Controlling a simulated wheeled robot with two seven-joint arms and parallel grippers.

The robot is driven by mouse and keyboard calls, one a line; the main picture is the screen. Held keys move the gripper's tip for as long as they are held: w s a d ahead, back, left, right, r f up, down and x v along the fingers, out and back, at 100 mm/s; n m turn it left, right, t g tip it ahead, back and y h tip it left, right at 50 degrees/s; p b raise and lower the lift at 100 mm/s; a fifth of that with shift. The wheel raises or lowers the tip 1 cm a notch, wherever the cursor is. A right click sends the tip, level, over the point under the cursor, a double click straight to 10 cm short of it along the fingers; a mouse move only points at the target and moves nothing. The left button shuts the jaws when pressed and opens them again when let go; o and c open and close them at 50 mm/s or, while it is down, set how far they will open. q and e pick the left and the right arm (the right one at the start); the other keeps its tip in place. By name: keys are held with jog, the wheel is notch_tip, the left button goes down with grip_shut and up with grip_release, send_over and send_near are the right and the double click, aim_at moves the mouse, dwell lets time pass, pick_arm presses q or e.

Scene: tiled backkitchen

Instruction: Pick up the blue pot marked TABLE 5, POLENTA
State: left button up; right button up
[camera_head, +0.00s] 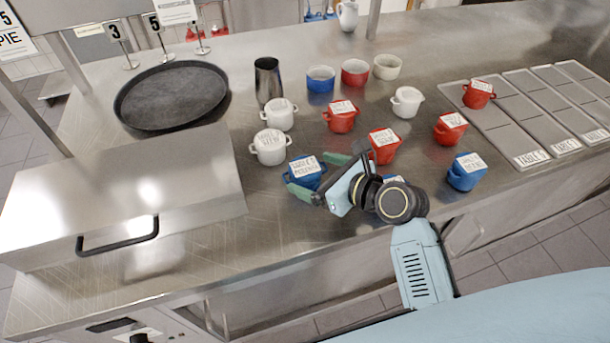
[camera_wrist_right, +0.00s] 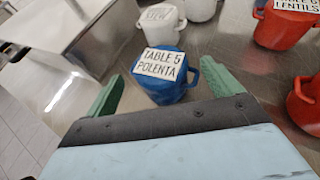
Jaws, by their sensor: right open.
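The blue pot marked TABLE 5, POLENTA (camera_wrist_right: 166,80) stands upright on the steel counter. Its white label lies on top, and handles show at its sides. In the head view the same blue pot (camera_head: 307,174) is at the middle, in front of the white pots. My right gripper (camera_head: 320,174) is open, with its green fingertips around the pot's near side. In the right wrist view the open gripper (camera_wrist_right: 165,95) has one finger to the left and one to the right of the pot; contact cannot be told. My left gripper is not in view.
A red pot (camera_head: 384,146) stands right of my gripper. White pots (camera_head: 270,147) stand behind the blue pot. Another blue pot (camera_head: 466,172) is further right, and one is partly hidden behind my wrist. A steel box (camera_head: 120,195) with a handle is at left. A black tray (camera_head: 172,96) lies behind it.

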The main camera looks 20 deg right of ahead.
aim_at(300, 168)
jog(key=b+x, duration=0.1)
jog(key=x, duration=0.3)
jog(key=shift+w+a+f, duration=0.1)
jog(key=shift+w+f, duration=0.05)
jog(key=shift+w, duration=0.1)
jog(key=shift+w+a+f, duration=0.1)
jog(key=shift+w, duration=0.15)
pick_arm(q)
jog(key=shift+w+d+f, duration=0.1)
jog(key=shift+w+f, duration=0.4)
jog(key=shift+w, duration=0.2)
pick_arm(e)
jog(key=c, duration=1.3)
